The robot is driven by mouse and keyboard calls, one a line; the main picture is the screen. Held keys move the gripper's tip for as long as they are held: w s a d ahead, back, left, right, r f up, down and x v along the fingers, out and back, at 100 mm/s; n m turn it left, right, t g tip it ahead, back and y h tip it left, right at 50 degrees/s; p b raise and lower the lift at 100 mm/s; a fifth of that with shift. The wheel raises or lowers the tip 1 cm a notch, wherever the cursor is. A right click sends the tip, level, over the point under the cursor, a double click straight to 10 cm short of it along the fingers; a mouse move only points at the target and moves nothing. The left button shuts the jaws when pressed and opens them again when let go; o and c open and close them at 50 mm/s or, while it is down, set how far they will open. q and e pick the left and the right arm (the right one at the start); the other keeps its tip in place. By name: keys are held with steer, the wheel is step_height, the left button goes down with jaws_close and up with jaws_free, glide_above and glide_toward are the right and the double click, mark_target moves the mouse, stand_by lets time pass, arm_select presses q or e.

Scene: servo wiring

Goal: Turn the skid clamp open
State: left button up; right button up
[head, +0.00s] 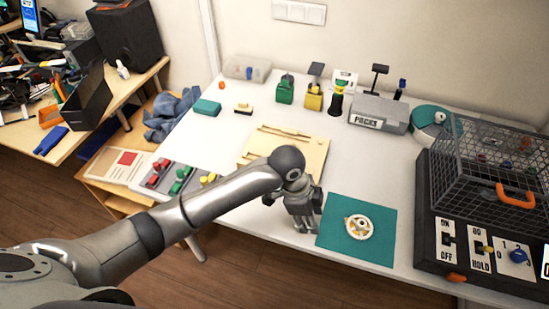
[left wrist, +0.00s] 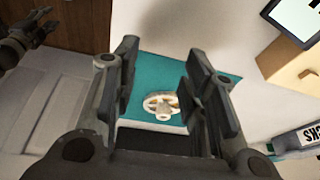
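No part is labelled as the skid clamp, so I cannot tell which one it is. A cream spoked wheel with a raised hub (head: 359,227) lies on a teal mat (head: 333,240) at the table's front. My left gripper (head: 304,222) points down just left of the mat. In the left wrist view its fingers (left wrist: 165,85) are wide apart and empty, with the wheel (left wrist: 161,105) below in the gap. My right gripper (left wrist: 40,25) shows partly at that view's upper left, its fingers apart; the head view does not show it.
A black base (head: 428,235) at right carries a wire cage (head: 480,150) with an orange handle (head: 516,195) and switch plates marked ON/OFF and HOLD (head: 480,250). A wooden board (head: 310,160) lies behind my left gripper.

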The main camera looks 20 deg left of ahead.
arm_select(q)
steer(key=w+a+r+m+y, duration=0.3)
steer(key=w+a+r, duration=1)
steer(key=w+a, duration=0.1)
steer(key=shift+g, duration=0.3)
step_height(320, 180, down, 11)
steer(key=shift+w+f+p, duration=0.1)
steer(key=shift+p, duration=0.85)
jaws_close()
